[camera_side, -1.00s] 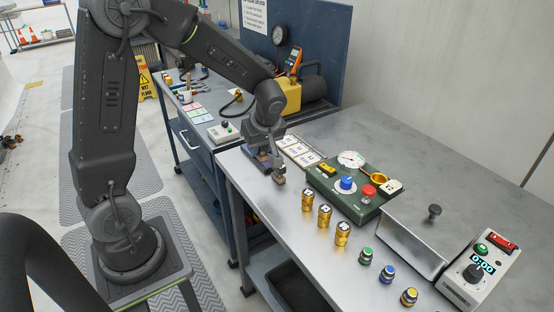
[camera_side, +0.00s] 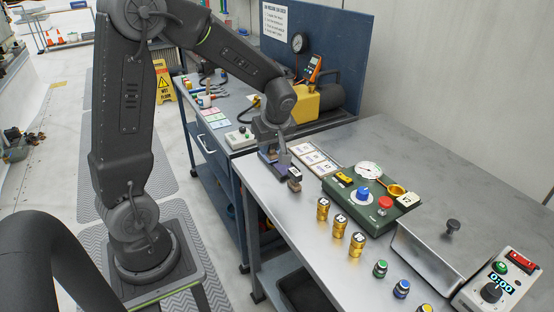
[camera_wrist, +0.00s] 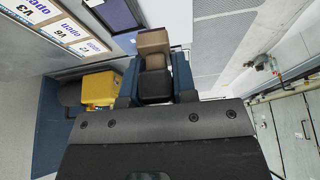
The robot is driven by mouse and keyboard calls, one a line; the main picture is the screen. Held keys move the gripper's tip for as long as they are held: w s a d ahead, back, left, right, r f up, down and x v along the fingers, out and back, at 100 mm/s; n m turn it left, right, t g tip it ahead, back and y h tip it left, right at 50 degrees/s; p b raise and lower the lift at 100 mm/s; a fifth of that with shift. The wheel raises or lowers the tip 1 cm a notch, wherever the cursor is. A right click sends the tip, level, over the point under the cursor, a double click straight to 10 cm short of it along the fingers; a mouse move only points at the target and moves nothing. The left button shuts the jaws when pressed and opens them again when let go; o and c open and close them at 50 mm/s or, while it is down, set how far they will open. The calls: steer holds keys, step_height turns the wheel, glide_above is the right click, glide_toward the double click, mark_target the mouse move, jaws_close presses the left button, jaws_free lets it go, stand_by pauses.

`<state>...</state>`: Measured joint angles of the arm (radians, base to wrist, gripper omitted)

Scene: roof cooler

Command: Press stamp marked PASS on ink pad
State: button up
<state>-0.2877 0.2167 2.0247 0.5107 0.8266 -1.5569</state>
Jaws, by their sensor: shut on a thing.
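My gripper (camera_side: 281,158) is at the left end of the steel bench, low over its surface. It is shut on a stamp with a black part (camera_wrist: 155,87) and a tan-brown block (camera_wrist: 154,42), between the blue-grey fingers in the wrist view. In the side view, a black piece with a small white label (camera_side: 294,172) shows by the fingertips, with a brown block (camera_side: 294,186) below it. The label is too small to read. A dark-framed, purplish panel (camera_wrist: 112,14) in the wrist view may be the ink pad. I cannot tell whether the stamp touches it.
White label cards (camera_side: 312,157) lie right of the gripper. The bench's back right is clear.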

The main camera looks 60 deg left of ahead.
glide_above(283, 166)
step_height(283, 166, down, 3)
steer(key=shift+s+d+f+n, duration=0.15)
steer(key=shift+n, duration=0.25)
steer(key=shift+f, duration=2.65)
steer(key=shift+f, duration=0.55)
steer(key=shift+r, duration=0.1)
step_height(283, 166, up, 7)
